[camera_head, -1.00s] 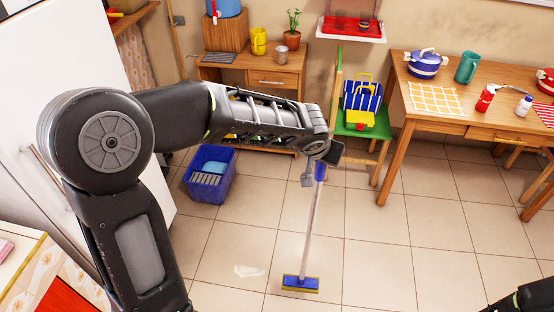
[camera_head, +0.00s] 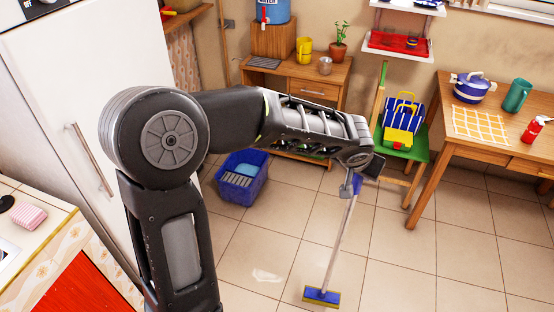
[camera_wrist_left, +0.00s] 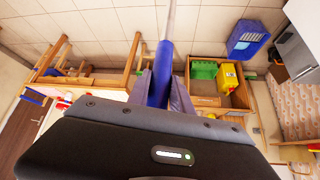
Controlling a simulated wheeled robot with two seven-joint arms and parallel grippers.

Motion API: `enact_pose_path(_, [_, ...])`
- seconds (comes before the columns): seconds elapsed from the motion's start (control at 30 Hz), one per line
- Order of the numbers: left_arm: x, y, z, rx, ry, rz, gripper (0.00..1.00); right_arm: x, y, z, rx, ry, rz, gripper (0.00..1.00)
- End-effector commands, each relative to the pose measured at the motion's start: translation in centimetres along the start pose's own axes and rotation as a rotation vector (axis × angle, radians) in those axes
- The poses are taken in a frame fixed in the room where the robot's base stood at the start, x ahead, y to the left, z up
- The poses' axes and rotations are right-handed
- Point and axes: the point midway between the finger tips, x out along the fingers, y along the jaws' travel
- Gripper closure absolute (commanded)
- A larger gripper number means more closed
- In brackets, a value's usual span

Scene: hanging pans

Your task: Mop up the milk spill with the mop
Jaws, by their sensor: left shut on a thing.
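The mop has a grey pole, a blue grip and a blue and yellow head (camera_head: 322,297) that is down at the tiled floor. My left gripper (camera_head: 352,186) is shut on the blue grip at the top of the pole. In the left wrist view the blue grip (camera_wrist_left: 162,70) sits between the fingers of my left gripper (camera_wrist_left: 161,92). The milk spill (camera_head: 266,275) is a small whitish patch on the floor, left of the mop head and apart from it. My right gripper is in neither current view.
A blue bucket (camera_head: 243,177) stands on the floor behind the spill. A green chair (camera_head: 404,150) holds a striped bag and a yellow box. A wooden table (camera_head: 440,150) stands at right, a white fridge (camera_head: 85,100) at left. The floor around the spill is clear.

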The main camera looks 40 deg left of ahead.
Motion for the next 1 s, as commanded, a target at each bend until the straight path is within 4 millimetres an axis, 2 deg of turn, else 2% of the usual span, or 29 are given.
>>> enact_pose_path(0.03, [1.0,-0.8,0.2,-0.016,0.004,-0.013,1.00,1.2,0.4,-0.1,0.000,0.001,-0.001,0.64])
enact_pose_path(0.17, [2.7,-3.5,0.2,-0.072,0.004,-0.055,1.00,3.3,1.1,-0.2,-0.002,0.005,-0.004,0.64])
enact_pose_path(0.27, [4.3,-6.2,0.4,-0.126,0.003,-0.097,1.00,5.3,1.7,-0.4,-0.005,0.009,-0.007,0.64])
enact_pose_path(0.5, [7.9,-14.4,1.7,-0.293,-0.002,-0.217,1.00,11.1,3.4,-0.9,-0.012,0.020,-0.017,0.64])
enact_pose_path(0.7, [9.6,-20.5,3.2,-0.418,-0.008,-0.301,1.00,14.9,4.5,-1.2,-0.018,0.028,-0.024,0.64])
enact_pose_path(0.9, [10.1,-24.3,4.3,-0.496,-0.012,-0.351,1.00,17.1,5.1,-1.4,-0.021,0.032,-0.029,0.64])
enact_pose_path(1.0, [10.1,-25.3,4.6,-0.518,-0.013,-0.363,1.00,17.6,5.3,-1.5,-0.022,0.034,-0.030,0.64])
